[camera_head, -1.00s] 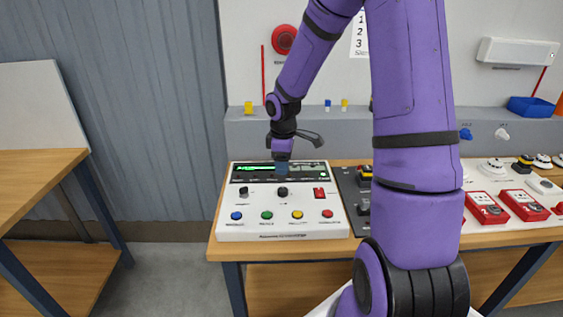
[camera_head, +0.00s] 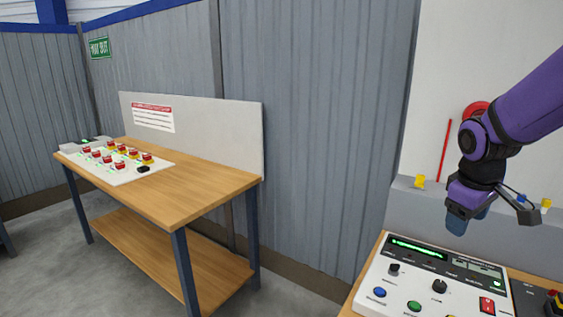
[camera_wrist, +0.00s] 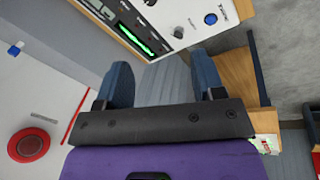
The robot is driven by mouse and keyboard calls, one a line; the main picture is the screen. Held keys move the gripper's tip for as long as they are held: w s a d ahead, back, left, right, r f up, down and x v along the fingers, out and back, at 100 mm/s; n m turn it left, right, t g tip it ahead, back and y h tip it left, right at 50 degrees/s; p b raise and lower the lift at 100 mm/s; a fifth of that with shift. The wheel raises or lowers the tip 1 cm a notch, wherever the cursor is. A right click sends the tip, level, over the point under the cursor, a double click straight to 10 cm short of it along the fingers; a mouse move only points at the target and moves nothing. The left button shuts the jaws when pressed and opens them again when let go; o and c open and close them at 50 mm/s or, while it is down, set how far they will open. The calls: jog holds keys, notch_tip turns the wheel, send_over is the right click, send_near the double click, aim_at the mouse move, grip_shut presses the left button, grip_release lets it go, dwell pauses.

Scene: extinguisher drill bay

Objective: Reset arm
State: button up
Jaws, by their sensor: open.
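My gripper (camera_head: 468,214) is raised above the back of the white control panel (camera_head: 425,277) at the right of the head view. In the wrist view my gripper (camera_wrist: 164,82) shows two blue fingers spread apart with nothing between them. The panel also shows at the top of the wrist view (camera_wrist: 152,12), with its green display (camera_wrist: 135,37) and a blue button (camera_wrist: 210,19). My purple arm comes in from the right.
A wooden table (camera_head: 195,202) at left carries a white board (camera_head: 122,172) with several red-and-yellow buttons. Open grey floor lies between the two tables. A red round device (camera_wrist: 28,145) is on the wall behind my wrist.

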jog(key=s+a+r+m+t+y, duration=0.1)
jog(key=s+a+r+m, duration=0.1)
jog(key=s+r, duration=0.3)
jog(key=s+a+r+m+t, duration=0.2)
jog(key=s+a+r+m, duration=0.1)
jog(key=s, duration=0.9)
jog(key=shift+s+a+r+y, duration=0.35)
jog(key=shift+a+r+y, duration=0.05)
jog(key=shift+a+r, duration=0.5)
jog(key=shift+d, duration=0.1)
jog(key=shift+c, duration=0.2)
